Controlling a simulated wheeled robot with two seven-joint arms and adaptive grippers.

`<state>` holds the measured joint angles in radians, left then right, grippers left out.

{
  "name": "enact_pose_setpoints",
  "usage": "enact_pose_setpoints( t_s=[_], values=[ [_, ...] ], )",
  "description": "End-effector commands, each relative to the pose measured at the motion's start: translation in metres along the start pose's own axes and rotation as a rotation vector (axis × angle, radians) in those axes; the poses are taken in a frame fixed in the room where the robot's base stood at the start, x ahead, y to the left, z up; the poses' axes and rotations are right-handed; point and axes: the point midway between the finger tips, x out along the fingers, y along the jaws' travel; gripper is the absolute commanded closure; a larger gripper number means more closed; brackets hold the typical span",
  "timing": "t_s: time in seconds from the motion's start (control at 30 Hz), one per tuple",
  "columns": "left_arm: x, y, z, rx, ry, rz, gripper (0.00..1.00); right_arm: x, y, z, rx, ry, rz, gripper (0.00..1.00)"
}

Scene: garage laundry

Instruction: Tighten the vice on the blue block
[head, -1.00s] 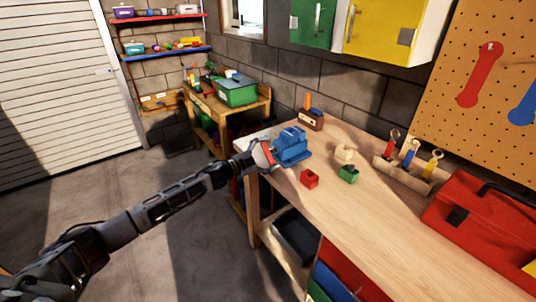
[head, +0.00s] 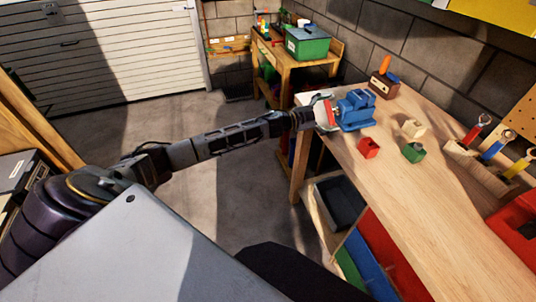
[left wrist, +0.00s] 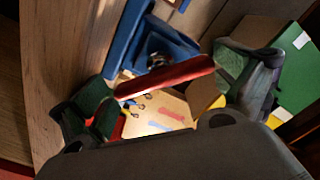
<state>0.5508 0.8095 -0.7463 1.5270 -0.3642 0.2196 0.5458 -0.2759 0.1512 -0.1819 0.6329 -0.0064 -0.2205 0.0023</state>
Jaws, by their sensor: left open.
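The blue vice (head: 356,113) stands at the far left end of the wooden workbench. A separate blue block between its jaws cannot be made out. My left gripper (head: 325,114) is at the near left side of the vice, at its red handle (head: 331,111). In the left wrist view the red handle (left wrist: 165,77) lies across the space between my two open fingers (left wrist: 168,95), with the blue vice body (left wrist: 150,45) behind it. Whether the fingers touch the handle cannot be told. My right gripper is out of view.
A red block (head: 369,148), a green block (head: 413,152) and a cream piece (head: 413,129) lie on the workbench (head: 440,210). A wooden tool rack (head: 480,170) stands at the right. A green bin (head: 307,43) sits on the back table.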

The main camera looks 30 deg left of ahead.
Motion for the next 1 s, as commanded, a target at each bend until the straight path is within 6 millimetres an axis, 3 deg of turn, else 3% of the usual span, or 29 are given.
enact_pose_setpoints(
  t_s=[0.17, 1.0],
  values=[
    [0.000, -0.001, 0.001, -0.071, 0.000, -0.001, 0.00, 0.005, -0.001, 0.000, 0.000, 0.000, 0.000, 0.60],
    [-0.068, -0.001, 0.001, -0.069, 0.000, -0.001, 0.00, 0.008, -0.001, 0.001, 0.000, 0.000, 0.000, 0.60]
  ],
)
